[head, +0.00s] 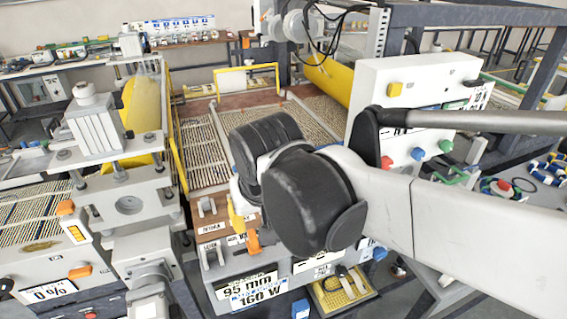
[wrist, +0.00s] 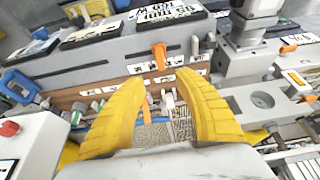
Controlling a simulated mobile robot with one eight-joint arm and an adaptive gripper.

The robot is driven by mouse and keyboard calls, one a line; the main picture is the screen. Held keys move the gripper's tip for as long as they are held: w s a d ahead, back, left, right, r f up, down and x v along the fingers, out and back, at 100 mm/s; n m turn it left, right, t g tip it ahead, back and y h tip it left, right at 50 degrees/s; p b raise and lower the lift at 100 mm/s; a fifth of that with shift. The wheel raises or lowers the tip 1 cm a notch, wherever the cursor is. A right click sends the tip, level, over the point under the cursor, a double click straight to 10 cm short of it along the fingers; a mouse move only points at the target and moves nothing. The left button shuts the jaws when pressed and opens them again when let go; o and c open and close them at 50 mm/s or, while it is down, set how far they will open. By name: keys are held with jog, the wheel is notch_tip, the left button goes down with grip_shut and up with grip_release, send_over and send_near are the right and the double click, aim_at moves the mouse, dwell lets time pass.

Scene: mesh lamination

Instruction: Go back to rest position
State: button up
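My gripper (wrist: 160,82) shows in the wrist view as two yellow ribbed fingers, held apart with nothing between them. Between and beyond the fingers is the machine's control panel (wrist: 120,68), with an orange lever (wrist: 159,56) and pale levers. In the head view my arm reaches in from the right, and its dark joint hides most of the gripper in front of the lamination machine. An orange lever (head: 253,242) shows beside that joint. I cannot tell whether any finger touches a lever.
A display panel (head: 250,288) reads 95 mm and 160 W. A white box (head: 418,85) with coloured knobs stands behind my arm. A press column (head: 100,130) rises at left. A yellow roller (head: 328,78) and mesh beds (head: 203,150) lie behind. Machinery crowds the area.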

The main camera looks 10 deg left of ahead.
jog(key=s+d+f+m+t+b, duration=0.1)
jog(key=d+f+m+b, duration=0.1)
jog(key=d, duration=0.8)
jog(key=s+d+f+m+t+h+b, duration=0.1)
jog(key=s+d+f+m+b, duration=0.1)
jog(key=d, duration=0.9)
jog(key=s+d+f+m+t+h+b, duration=0.1)
jog(key=d+f, duration=0.4)
jog(key=d, duration=0.6)
jog(key=shift+s+f+m+b, duration=0.35)
jog(key=shift+m+b, duration=0.35)
jog(key=shift+b, duration=0.55)
jog(key=shift+w, duration=0.1)
